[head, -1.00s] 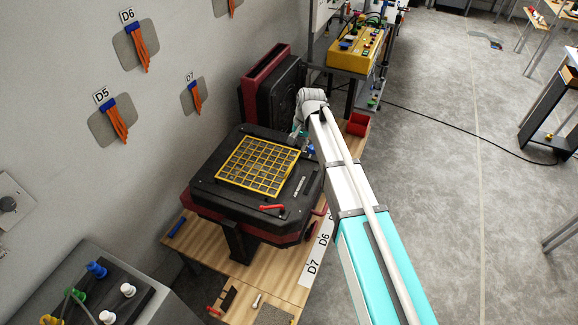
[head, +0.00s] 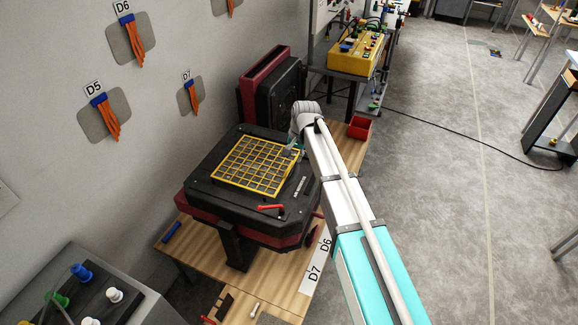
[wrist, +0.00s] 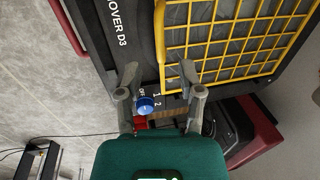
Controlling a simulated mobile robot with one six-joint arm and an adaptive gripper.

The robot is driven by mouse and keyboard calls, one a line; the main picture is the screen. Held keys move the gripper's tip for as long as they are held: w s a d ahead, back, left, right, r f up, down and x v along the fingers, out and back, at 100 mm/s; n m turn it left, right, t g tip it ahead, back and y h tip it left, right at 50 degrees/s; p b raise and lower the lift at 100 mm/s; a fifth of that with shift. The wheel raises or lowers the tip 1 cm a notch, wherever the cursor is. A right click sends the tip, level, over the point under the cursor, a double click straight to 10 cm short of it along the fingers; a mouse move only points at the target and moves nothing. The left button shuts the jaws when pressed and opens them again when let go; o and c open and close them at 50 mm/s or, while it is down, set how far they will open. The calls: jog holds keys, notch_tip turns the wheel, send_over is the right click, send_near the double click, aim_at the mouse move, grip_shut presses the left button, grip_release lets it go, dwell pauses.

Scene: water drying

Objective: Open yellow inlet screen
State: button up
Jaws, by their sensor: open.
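The yellow inlet screen (head: 257,165) is a square grid lying flat on top of the black air mover (head: 213,194) on the wooden bench. In the wrist view the screen (wrist: 232,42) fills the upper right, with its yellow frame edge near my fingers. My gripper (wrist: 158,83) is open and empty, its two fingers apart over the mover's dark top, close to the screen's edge. I cannot tell whether a finger touches the frame. A blue knob (wrist: 148,104) marked OFF, 1 and 2 shows between the fingers. In the head view my gripper (head: 296,150) is at the screen's far right corner, partly hidden.
A red lever (head: 270,207) lies on the mover's near side. A second black-and-red unit (head: 272,88) stands upright behind it. A red bin (head: 360,128) sits at the bench's right edge. The wall with orange straps is on the left; open floor is on the right.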

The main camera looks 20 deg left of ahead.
aim_at(291, 165)
jog(key=shift+a+f+b, duration=0.2)
jog(key=shift+f+b, duration=0.55)
jog(key=shift+f, duration=0.2)
jog(key=shift+a+f+b, duration=0.15)
jog(key=shift+f+b, duration=0.6)
jog(key=shift+f, duration=0.15)
